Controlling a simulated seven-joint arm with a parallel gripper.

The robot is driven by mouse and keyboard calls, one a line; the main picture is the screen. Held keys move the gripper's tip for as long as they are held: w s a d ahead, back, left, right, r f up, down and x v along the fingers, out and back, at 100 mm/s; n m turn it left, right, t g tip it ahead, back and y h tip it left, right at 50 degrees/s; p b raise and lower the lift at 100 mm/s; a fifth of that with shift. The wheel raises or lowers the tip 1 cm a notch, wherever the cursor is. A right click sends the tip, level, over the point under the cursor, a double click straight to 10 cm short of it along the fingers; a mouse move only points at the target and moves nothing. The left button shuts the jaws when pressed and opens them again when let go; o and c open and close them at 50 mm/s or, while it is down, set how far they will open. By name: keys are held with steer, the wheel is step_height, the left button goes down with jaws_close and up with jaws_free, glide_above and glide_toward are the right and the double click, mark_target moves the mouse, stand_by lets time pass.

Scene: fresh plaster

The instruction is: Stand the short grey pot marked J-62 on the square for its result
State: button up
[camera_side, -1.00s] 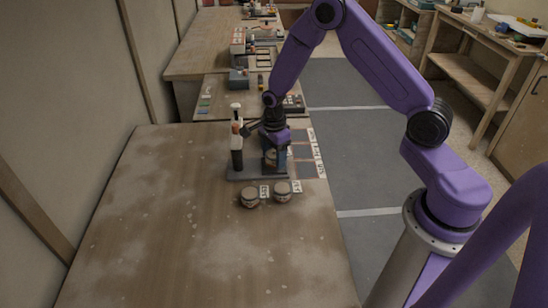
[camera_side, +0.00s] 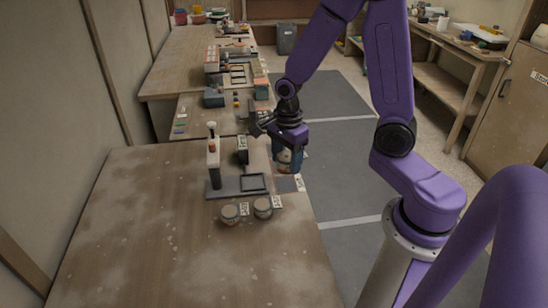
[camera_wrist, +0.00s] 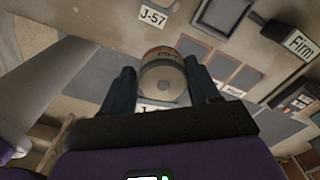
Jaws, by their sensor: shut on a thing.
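My gripper (camera_side: 289,150) is shut on a short, round greyish pot (camera_side: 284,157) and holds it above the table's right edge, to the right of the test stand (camera_side: 214,160). In the wrist view the pot (camera_wrist: 162,82) sits between the two dark fingers, its pale round face toward the camera. It has a tan band with small dark marks that I cannot read. Grey result squares (camera_side: 286,184) lie below it, partly hidden by pot and gripper. In the wrist view several grey squares (camera_wrist: 218,66) lie in a row right of the pot.
The stand's base has a dark square frame (camera_side: 254,183), now empty. Two similar pots (camera_side: 230,214) (camera_side: 263,208) stand in front of it beside small cards. The wrist view shows a J-57 card (camera_wrist: 152,16) and a "Firm" sign (camera_wrist: 300,43). The table's front is clear.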

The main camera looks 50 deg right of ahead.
steer(key=shift+s+r, duration=0.3)
steer(key=shift+s, duration=0.3)
steer(key=shift+s+d, duration=0.1)
steer(key=shift+d, duration=0.2)
steer(key=s+d+m, duration=0.1)
steer(key=d+m, duration=0.1)
steer(key=d, duration=0.6)
steer(key=w+d+f, duration=0.1)
steer(key=w+f, duration=0.2)
steer(key=w, duration=0.1)
steer(key=w+d+f, duration=0.2)
steer(key=w+f, duration=0.1)
steer(key=w, duration=0.1)
steer(key=w+d+f, duration=0.1)
steer(key=w+f, duration=0.3)
steer(key=shift+w+d, duration=0.25)
steer(key=shift+w+f, duration=0.15)
steer(key=shift+f, duration=0.1)
steer(key=shift+w+f, duration=0.15)
steer(key=shift+f, duration=1.55)
